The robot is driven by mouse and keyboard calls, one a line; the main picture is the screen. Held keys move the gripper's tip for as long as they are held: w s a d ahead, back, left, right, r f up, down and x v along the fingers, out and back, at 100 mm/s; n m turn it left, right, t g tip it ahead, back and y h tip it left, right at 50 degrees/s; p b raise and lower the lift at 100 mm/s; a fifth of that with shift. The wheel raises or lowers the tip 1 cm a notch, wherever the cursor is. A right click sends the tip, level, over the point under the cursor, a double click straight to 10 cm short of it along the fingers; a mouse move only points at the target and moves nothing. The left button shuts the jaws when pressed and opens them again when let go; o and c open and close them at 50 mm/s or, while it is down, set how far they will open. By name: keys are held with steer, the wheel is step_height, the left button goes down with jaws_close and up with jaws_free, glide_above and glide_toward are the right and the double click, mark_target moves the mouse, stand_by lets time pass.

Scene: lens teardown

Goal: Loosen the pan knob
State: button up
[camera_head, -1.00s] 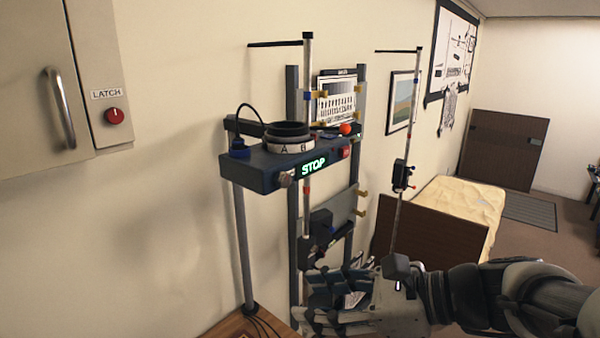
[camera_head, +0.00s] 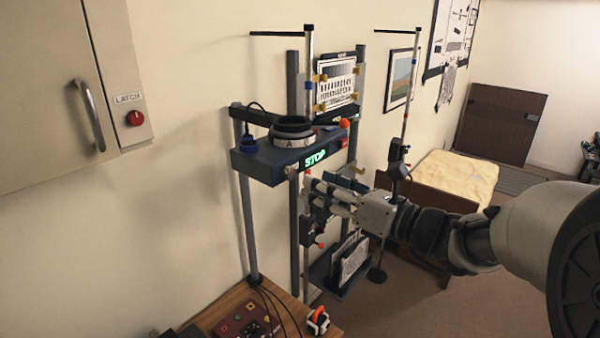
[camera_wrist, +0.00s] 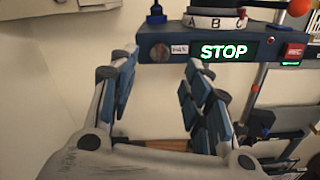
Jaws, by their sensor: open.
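A dark blue shelf unit (camera_head: 258,167) stands against the wall, with a glowing green STOP sign on its front. In the wrist view, a round dark knob (camera_wrist: 160,51) sits on the unit's front (camera_wrist: 255,50), left of STOP, beside a small white label too small to read surely. I take it as the pan knob. In the head view it is small, left of STOP (camera_head: 292,172). My gripper (camera_wrist: 158,72) is open and empty; its fingers point up toward the panel, with the knob beyond the gap between them. In the head view my gripper (camera_head: 312,190) is just below the unit.
A lettered ring (camera_head: 291,138) sits on the unit, near an orange ball (camera_head: 345,127) and a red button (camera_wrist: 293,53). A thin pole stand (camera_head: 405,125) is behind my arm.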

mark_target(293, 175)
steer(key=p+x, duration=0.1)
steer(key=x, duration=0.5)
steer(key=shift+w+a, duration=0.15)
steer(key=shift+a, duration=0.15)
jaws_close()
